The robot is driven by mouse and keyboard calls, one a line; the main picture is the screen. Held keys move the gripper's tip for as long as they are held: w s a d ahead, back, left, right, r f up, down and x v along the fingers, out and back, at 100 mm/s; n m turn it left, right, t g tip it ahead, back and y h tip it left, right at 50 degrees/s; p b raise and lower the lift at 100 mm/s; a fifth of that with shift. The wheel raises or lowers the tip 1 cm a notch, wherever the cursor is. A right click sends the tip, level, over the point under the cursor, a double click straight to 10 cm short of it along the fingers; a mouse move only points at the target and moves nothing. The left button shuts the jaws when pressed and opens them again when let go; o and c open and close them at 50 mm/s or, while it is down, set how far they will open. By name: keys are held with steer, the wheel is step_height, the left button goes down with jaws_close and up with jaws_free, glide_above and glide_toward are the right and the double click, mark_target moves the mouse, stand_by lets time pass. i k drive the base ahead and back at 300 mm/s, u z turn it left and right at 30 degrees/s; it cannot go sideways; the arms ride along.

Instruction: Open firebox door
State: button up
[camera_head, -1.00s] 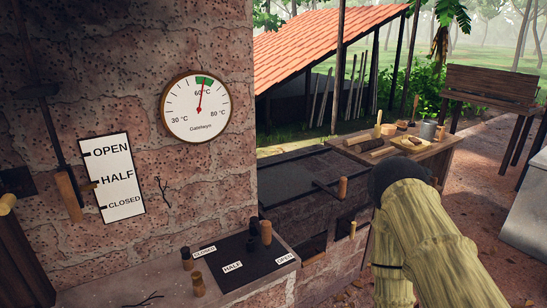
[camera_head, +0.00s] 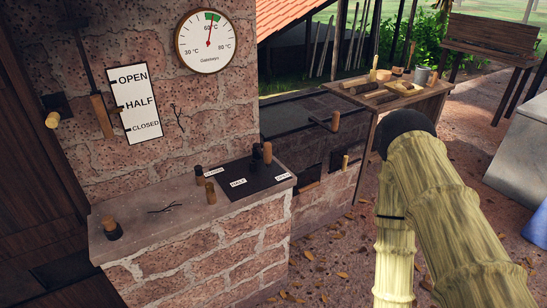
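No door is labelled as the firebox door, so I cannot tell for sure which one it is. A dark hatch (camera_head: 341,158) with a small wooden handle (camera_head: 345,161) is set in the low brick wall, right of centre. Beside it is a dark opening (camera_head: 307,174). A dark panel (camera_head: 62,272) also shows low at the far left, partly cut off. My bamboo-patterned arm fills the right side, with a dark rounded joint. My gripper is not in view, and nothing shows it touching any door.
A brick ledge (camera_head: 150,222) carries several wooden-handled knobs and a dark plate (camera_head: 262,186) marked CLOSED, HALF, OPEN. A gauge (camera_head: 206,42) and a sign (camera_head: 135,104) hang on the wall. A wooden table (camera_head: 425,108) stands behind. Leaf-strewn ground is open at lower centre.

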mark_target(280, 117)
steer(key=z, duration=1.45)
steer(key=i, duration=1)
steer(key=u, duration=1.45)
steer(key=i, duration=0.2)
steer(key=u, duration=0.95)
